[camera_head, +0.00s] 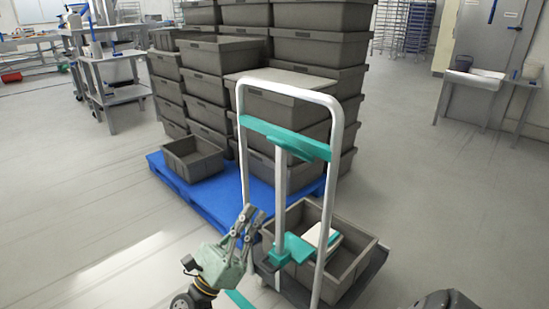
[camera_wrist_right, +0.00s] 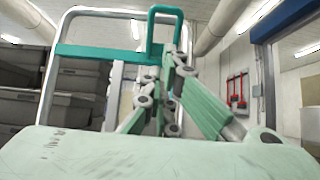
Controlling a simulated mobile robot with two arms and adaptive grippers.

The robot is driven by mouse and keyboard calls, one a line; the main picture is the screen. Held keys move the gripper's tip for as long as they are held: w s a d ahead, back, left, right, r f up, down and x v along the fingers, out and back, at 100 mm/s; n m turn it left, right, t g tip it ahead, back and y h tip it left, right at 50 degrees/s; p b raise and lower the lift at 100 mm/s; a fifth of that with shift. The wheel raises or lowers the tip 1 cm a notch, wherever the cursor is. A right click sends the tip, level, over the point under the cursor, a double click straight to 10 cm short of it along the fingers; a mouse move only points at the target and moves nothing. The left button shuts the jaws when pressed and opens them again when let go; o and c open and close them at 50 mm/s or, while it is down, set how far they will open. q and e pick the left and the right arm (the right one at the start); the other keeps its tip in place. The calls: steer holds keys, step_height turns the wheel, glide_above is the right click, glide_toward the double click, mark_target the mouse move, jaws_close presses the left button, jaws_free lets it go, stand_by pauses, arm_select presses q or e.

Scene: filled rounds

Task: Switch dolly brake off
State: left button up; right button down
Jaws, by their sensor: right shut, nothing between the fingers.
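The dolly (camera_head: 338,190) has a white tubular handle frame with a teal crossbar (camera_head: 308,146). A teal loop-shaped lever (camera_head: 285,143) sits at the crossbar; the loop also shows in the right wrist view (camera_wrist_right: 151,38). I cannot tell its brake state. A white post runs down from it to a teal bracket (camera_head: 290,249). My right gripper (camera_head: 250,214) is shut and empty, at the left side of the dolly frame, lower than the crossbar. In the wrist view its fingers (camera_wrist_right: 176,62) point up toward the crossbar. My left gripper is not in view.
The dolly deck carries a grey crate (camera_head: 350,262) with a light item in it. Behind stands a blue pallet (camera_head: 215,203) with high stacks of grey crates (camera_head: 205,86). Steel tables (camera_head: 115,95) stand at the back left.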

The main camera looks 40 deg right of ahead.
mark_target(291, 149)
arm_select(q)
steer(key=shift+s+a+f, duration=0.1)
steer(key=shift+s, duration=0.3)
